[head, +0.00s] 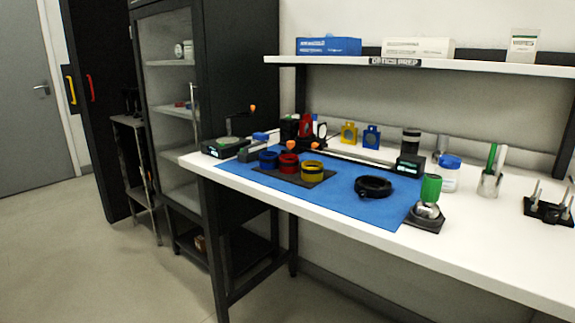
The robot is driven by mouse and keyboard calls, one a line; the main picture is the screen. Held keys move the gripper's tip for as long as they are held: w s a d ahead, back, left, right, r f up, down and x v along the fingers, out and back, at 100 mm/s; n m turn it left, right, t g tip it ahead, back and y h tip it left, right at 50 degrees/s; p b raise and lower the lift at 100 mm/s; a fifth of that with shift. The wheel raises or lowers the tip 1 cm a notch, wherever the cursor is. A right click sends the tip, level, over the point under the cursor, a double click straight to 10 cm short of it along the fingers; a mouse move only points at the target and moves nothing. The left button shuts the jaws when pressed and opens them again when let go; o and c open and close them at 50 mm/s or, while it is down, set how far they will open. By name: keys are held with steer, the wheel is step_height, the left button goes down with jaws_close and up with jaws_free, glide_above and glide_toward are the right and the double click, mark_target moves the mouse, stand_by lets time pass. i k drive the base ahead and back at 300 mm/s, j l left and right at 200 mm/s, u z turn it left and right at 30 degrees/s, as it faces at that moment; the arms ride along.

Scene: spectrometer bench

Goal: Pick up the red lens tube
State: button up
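The red lens tube (288,165) is a short red cylinder with a dark, ringed top. It stands upright on a dark tray (262,174) on the blue mat, between a blue tube (268,160) at its left and a yellow tube (312,171) at its right. The red tube's neighbours stand close to it; I cannot tell whether they touch. My gripper is not in this view, and nothing covers the red tube from the front.
A blue mat (345,205) covers the white bench's front part. A black ring (373,187) and a green-topped device (429,197) stand to the right. Behind the tubes is a rail with a red mount (305,125). A shelf (480,65) overhangs the back. Floor in front is clear.

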mark_target(286, 167)
steer(key=i+l+z, duration=0.55)
steer(key=i, duration=0.5)
steer(key=l, duration=0.1)
